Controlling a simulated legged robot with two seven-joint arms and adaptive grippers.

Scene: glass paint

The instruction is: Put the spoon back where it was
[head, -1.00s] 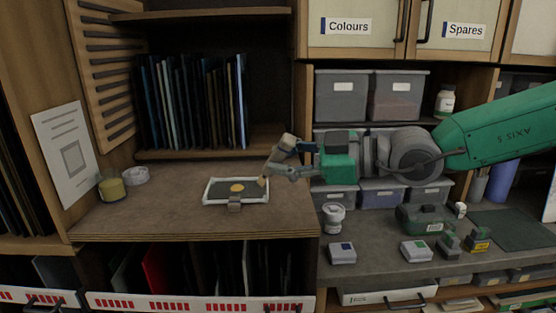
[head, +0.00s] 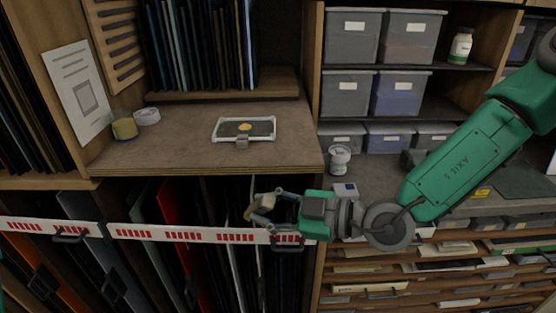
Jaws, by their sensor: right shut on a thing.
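My right gripper (head: 257,209) is in front of the upright racks, below the front edge of the wooden worktop. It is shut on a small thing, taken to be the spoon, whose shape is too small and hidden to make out. A white-rimmed dark tray (head: 220,132) lies on the worktop, with a round yellow patch (head: 245,127) on it and a small block at its front edge. The gripper is apart from the tray, below it and nearer to me. My left gripper is not in view.
A white jar (head: 339,158) stands on the grey bench at right. A red-and-white label strip (head: 190,235) crosses the rack front. Much of the worktop (head: 185,152) is clear.

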